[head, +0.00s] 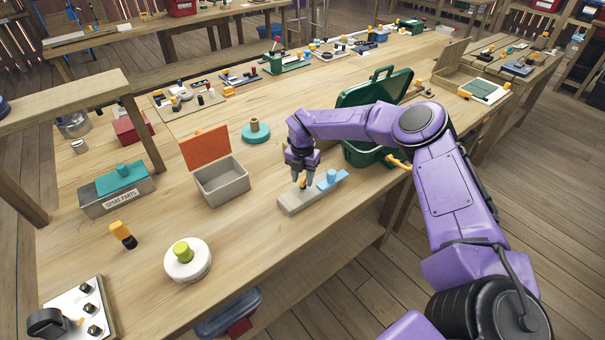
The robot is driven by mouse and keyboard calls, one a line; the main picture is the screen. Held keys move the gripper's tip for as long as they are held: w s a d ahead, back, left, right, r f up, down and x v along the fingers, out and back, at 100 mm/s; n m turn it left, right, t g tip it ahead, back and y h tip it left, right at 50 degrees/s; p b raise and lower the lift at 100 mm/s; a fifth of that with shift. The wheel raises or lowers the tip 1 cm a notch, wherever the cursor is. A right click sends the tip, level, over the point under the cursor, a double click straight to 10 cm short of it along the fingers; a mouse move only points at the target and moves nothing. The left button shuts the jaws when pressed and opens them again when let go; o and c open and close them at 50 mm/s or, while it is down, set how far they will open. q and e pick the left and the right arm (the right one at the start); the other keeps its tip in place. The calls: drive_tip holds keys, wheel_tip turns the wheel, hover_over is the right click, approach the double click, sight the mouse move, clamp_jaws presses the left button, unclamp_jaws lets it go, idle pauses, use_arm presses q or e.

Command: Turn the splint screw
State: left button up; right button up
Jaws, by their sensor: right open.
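A small blue knob (331,175) stands on the blue part. A small orange-yellow piece, possibly the screw, shows between the fingers above the grey block. My right gripper (302,183) points down over the block with its fingers apart around this piece. Whether the fingers touch it I cannot tell. The blue knob is just right of the gripper. My left gripper is not in view.
A grey box (222,182) with a raised orange lid stands left of the gripper. A green case (362,153) is close behind my right arm. A round white container (187,262) and a teal disc (256,134) are nearby. Bare table lies left of the block.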

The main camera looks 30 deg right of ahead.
drive_tip(key=shift+s, duration=0.15)
drive_tip(key=shift+f, duration=0.1)
clamp_jaws()
